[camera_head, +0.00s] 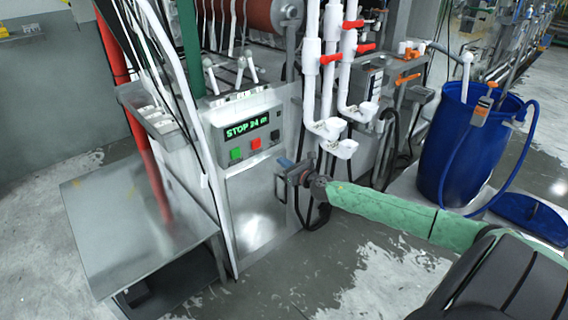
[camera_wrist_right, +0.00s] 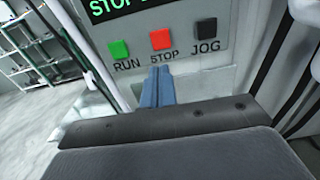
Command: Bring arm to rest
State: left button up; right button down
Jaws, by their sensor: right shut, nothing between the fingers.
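My right gripper (camera_head: 284,163) reaches in from the right on a green-sleeved arm in the head view. It is in front of the machine's control panel (camera_head: 219,135), below and right of the buttons. In the right wrist view my right gripper (camera_wrist_right: 157,72) is shut and empty, its blue fingers together just below the red STOP button (camera_wrist_right: 161,40). Left of STOP is the green RUN button (camera_wrist_right: 119,50); right of it is the dark JOG button (camera_wrist_right: 206,28). The panel display (camera_head: 247,127) reads "STOP" and a number. My left gripper is not in view.
A metal table (camera_head: 125,225) stands left of the machine. White pipes (camera_head: 311,85) with red valve handles rise behind my right gripper. A blue barrel (camera_head: 470,150) with a hose stands at the right, its lid (camera_head: 530,214) beside it. The wet floor in front is open.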

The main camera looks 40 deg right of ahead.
dwell(0.4)
jog(key=s+d+r+m+g+h, duration=0.15)
jog(key=m+h, duration=0.35)
jog(key=m, duration=0.6)
jog(key=s+d+r+m+g+h, duration=0.1)
jog(key=s+r+m+g+h, duration=0.15)
jog(key=m+h, duration=0.65)
jog(key=s+a+f+m+g+y, duration=0.35)
jog(key=s+a+f+m, duration=0.35)
jog(key=a, duration=0.3)
jog(key=s+a+f+m+g+y, duration=0.3)
jog(key=s+a+f+m+y, duration=0.15)
jog(key=s+a+f, duration=0.4)
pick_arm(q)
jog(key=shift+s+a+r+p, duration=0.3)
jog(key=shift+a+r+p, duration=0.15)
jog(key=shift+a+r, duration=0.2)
pick_arm(e)
jog(key=s+a+f+m+g+y, duration=0.1)
jog(key=s+a+f+g+y, duration=0.1)
jog(key=s+a, duration=1)
jog(key=s+a+f+m+g+y, duration=0.2)
jog(key=s+a+f+g+y, duration=0.1)
jog(key=s+a, duration=1)
jog(key=shift+s+f+y, duration=0.3)
jog(key=shift+s+y, duration=0.3)
jog(key=shift+s, duration=0.35)
